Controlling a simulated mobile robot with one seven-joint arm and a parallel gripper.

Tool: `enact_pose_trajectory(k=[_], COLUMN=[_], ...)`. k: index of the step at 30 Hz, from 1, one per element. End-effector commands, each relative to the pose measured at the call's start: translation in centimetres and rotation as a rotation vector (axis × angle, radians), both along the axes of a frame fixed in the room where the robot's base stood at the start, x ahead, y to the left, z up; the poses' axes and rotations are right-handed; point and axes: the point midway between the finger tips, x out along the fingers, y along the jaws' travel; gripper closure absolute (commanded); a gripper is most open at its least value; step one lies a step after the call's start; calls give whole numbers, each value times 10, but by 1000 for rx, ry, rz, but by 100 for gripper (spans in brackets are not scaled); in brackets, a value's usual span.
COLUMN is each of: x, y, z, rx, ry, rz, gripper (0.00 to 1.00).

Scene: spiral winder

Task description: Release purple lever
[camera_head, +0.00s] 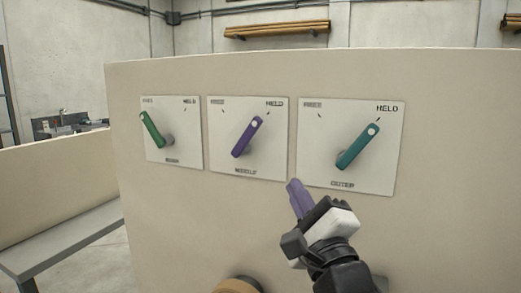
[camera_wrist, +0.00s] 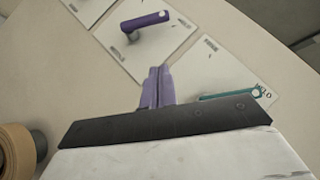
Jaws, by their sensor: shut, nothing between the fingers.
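The purple lever (camera_head: 247,137) is on the middle white plate (camera_head: 219,167) of the panel. Its tip points up and right toward the "HELD" mark. The lever also shows in the wrist view (camera_wrist: 147,21). My gripper (camera_head: 296,190) has purple fingers, shut and empty. It is below and right of the purple lever, near the gap between the middle and right plates, and apart from the lever. The fingers also show in the wrist view (camera_wrist: 157,77), pointing toward the plates.
A green lever (camera_head: 152,130) on the left plate points up and left. A teal lever (camera_head: 357,146) on the right plate points toward "HELD", close right of my gripper. A tan roll (camera_head: 238,285) is low in front of the panel. A grey bench (camera_head: 70,240) stands left.

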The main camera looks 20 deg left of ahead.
Motion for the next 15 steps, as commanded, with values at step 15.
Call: enact_pose_trajectory(k=[15], x=[15], y=[12], z=[12], rx=[-1], ry=[2], rz=[2], gripper=[100])
